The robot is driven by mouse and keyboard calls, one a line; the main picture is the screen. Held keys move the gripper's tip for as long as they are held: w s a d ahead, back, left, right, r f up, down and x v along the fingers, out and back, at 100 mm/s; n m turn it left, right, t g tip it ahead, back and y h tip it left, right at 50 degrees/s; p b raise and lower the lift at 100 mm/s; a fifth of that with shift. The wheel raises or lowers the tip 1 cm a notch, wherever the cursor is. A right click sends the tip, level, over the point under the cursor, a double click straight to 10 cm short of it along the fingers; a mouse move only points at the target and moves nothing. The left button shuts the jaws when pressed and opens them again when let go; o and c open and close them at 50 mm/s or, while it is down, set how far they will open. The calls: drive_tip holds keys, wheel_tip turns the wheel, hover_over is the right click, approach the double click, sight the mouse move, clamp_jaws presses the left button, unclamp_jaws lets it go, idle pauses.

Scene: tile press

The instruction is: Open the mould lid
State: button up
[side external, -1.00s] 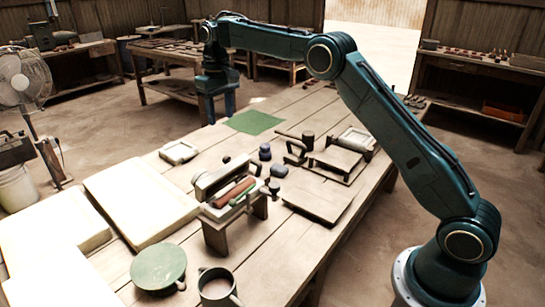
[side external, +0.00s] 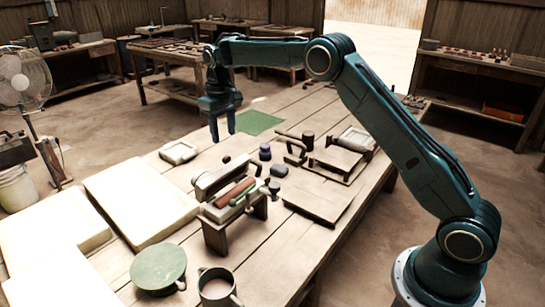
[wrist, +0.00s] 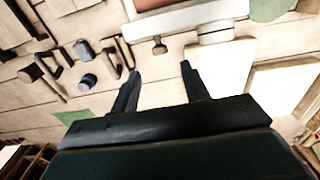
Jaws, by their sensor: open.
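My gripper (side external: 222,137) is open and empty, fingers pointing down above the far part of the workbench; it also shows in the wrist view (wrist: 160,70) with a clear gap between its fingers. A low dark framed plate (side external: 337,158) with upright posts stands right of it, with a flat board (side external: 318,197) in front. A pale shallow square tray (side external: 180,152) lies left of the gripper. I cannot tell for sure which part is the mould lid. My gripper touches none of these.
A wooden stand (side external: 215,238) holds a long grey block and red and green rolls. A mallet (side external: 307,140) and small dark pieces lie near the bench middle. Large pale slabs (side external: 140,200) fill the left. A green mat (side external: 255,122) lies flat beyond the gripper.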

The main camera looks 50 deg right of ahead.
wheel_tip(320, 180, down, 8)
drive_tip(key=shift+f, duration=0.15)
idle(0.3)
clamp_jaws()
